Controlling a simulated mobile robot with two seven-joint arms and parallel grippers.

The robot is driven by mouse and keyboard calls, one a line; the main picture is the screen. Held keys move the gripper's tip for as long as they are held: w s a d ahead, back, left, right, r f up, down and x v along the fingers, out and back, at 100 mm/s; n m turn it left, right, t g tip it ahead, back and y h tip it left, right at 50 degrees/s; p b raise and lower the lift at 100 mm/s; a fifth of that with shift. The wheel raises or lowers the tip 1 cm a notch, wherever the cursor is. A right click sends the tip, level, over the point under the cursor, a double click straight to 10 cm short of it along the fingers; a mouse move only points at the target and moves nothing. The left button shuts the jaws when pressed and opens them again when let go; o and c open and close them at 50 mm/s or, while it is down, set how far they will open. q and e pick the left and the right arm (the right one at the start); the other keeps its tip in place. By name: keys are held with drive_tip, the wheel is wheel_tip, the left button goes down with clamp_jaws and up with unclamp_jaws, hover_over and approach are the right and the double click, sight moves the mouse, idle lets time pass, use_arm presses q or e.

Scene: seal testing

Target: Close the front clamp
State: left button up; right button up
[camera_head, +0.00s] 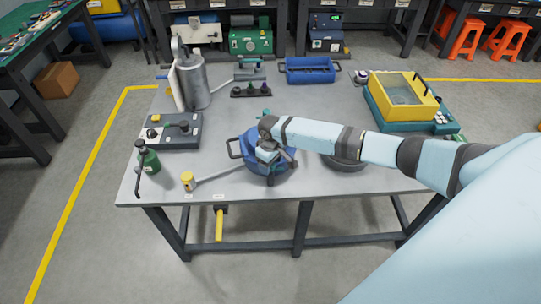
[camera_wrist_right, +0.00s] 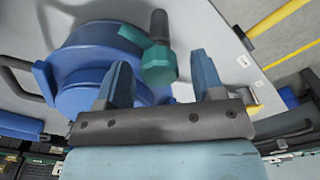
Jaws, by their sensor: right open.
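The blue round vessel (camera_head: 252,143) stands on the grey table, partly hidden by my right gripper (camera_head: 272,163). In the right wrist view the vessel (camera_wrist_right: 85,60) fills the left side. A green clamp (camera_wrist_right: 158,62) with a dark handle (camera_wrist_right: 158,24) sits at its edge, on the side toward the table's front; it appears to be the front clamp. My right gripper (camera_wrist_right: 160,82) is open, its blue fingers on either side of the green clamp in the picture. I cannot tell whether they touch it. Another green part (camera_head: 265,114) shows behind the gripper. My left gripper is not in view.
A grey pipe leads left from the vessel to a yellow-capped piece (camera_head: 188,181). A dark round dish (camera_head: 345,162) lies to the right, under my arm. A green bottle (camera_head: 148,158), a control box (camera_head: 173,131) and a yellow-lidded tester (camera_head: 405,97) also stand on the table (camera_head: 225,196).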

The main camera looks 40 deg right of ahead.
drive_tip(key=shift+f, duration=0.1)
drive_tip(key=c, duration=0.8)
drive_tip(key=shift+n, duration=1.1)
drive_tip(key=shift+c, duration=0.2)
drive_tip(key=n, duration=0.4)
drive_tip(key=shift+d+n, duration=0.1)
drive_tip(key=shift+n, duration=0.3)
drive_tip(key=n, duration=0.4)
drive_tip(key=shift+n, duration=0.4)
drive_tip(key=n, duration=0.4)
drive_tip(key=o, duration=0.8)
drive_tip(key=shift+o, duration=0.2)
